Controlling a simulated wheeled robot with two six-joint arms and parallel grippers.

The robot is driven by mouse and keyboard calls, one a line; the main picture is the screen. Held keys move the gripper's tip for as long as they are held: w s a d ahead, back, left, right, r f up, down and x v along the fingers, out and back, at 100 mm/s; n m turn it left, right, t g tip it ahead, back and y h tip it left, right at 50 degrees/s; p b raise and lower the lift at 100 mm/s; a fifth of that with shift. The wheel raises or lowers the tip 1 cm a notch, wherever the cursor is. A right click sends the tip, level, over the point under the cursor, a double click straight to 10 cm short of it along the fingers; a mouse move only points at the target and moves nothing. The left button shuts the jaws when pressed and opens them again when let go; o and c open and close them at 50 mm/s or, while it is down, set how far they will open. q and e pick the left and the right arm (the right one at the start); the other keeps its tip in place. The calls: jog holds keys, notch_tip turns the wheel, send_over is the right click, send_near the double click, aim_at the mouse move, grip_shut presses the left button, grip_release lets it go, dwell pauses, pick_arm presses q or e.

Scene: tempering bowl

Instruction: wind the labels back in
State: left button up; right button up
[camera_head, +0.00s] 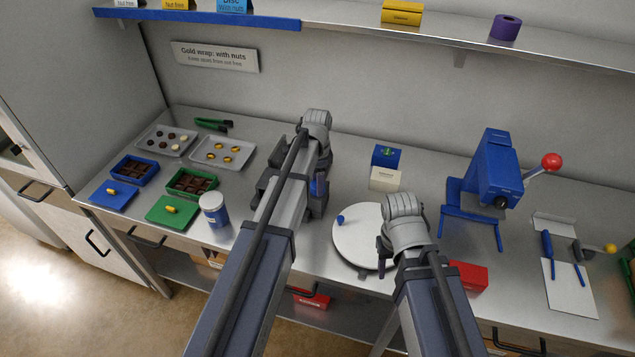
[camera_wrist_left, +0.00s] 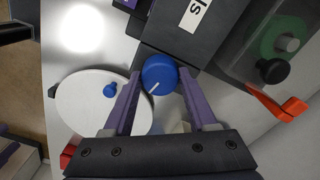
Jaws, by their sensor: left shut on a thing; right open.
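My left gripper (camera_head: 316,197) is low over the middle of the bench, its arm covering much of what is there. In the left wrist view its purple fingers (camera_wrist_left: 160,78) are shut on a round blue knob (camera_wrist_left: 159,72) with a white pointer line. The knob sits on the face of a dark grey machine (camera_wrist_left: 218,28) bearing a white plate with partly cut-off lettering. A green ring (camera_wrist_left: 266,40) shows on the machine's side, perhaps a roll. I cannot make out any label strip. My right gripper (camera_head: 384,256) is open and empty by the white turntable's right edge.
The white round turntable (camera_head: 352,246) carries a small blue knob. A black knob (camera_wrist_left: 272,71) and orange lever (camera_wrist_left: 282,105) are on the machine. Blue and cream boxes (camera_head: 385,178) stand behind; a red box (camera_head: 469,275) and blue press (camera_head: 492,172) stand right. Trays fill the left.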

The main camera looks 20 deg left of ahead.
pick_arm(q)
jog(key=n, duration=1.9)
jog(key=shift+n, duration=0.4)
jog(key=o, duration=1.4)
jog(key=shift+c, duration=0.2)
jog(key=shift+r, duration=0.15)
